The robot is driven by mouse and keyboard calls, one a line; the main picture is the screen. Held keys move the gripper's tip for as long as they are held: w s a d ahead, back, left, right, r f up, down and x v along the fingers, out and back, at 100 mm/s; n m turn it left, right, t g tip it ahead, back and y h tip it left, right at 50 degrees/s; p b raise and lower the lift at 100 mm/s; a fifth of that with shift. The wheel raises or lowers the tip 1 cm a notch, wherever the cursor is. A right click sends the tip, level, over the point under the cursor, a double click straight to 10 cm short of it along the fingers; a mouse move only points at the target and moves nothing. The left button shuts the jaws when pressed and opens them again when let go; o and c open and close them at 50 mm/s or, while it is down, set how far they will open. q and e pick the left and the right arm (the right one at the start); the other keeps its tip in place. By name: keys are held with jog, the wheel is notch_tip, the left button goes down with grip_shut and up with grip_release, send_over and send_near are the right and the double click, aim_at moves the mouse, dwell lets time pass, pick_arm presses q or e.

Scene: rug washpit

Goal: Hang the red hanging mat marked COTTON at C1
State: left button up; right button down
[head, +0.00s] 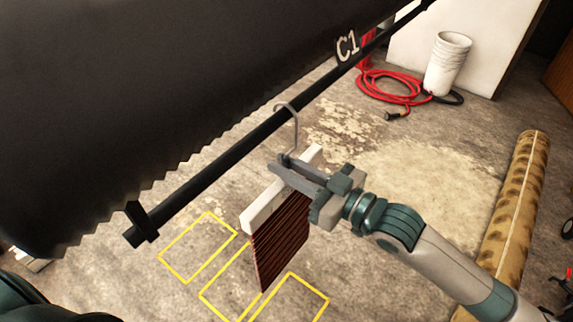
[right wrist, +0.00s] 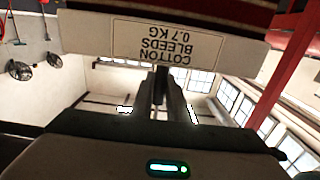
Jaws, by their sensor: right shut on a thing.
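The red hanging mat (head: 282,240) is dark red and striped, and hangs from a white header bar (head: 265,207) with a grey wire hook (head: 294,130) on top. In the right wrist view its white label (right wrist: 168,42) reads COTTON BLEEDS 0.7 KG, upside down. My right gripper (head: 290,172) is shut on the hanger at the base of the hook, just above the header. The hook's curved top overlaps the black rail (head: 230,157) marked C1 (head: 347,46); I cannot tell whether it rests on the rail. My left gripper is not in view.
A large dark hanging sheet (head: 130,80) lies behind the rail on the left. Yellow outlined rectangles (head: 205,245) mark the floor below. A rolled tan rug (head: 515,210), a red hose (head: 385,88) and white buckets (head: 447,65) are at the right.

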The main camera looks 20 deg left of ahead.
jog(key=shift+r, duration=0.1)
jog(key=c, duration=1.6)
grip_release()
jog(key=shift+c, duration=0.2)
jog(key=shift+d, duration=0.1)
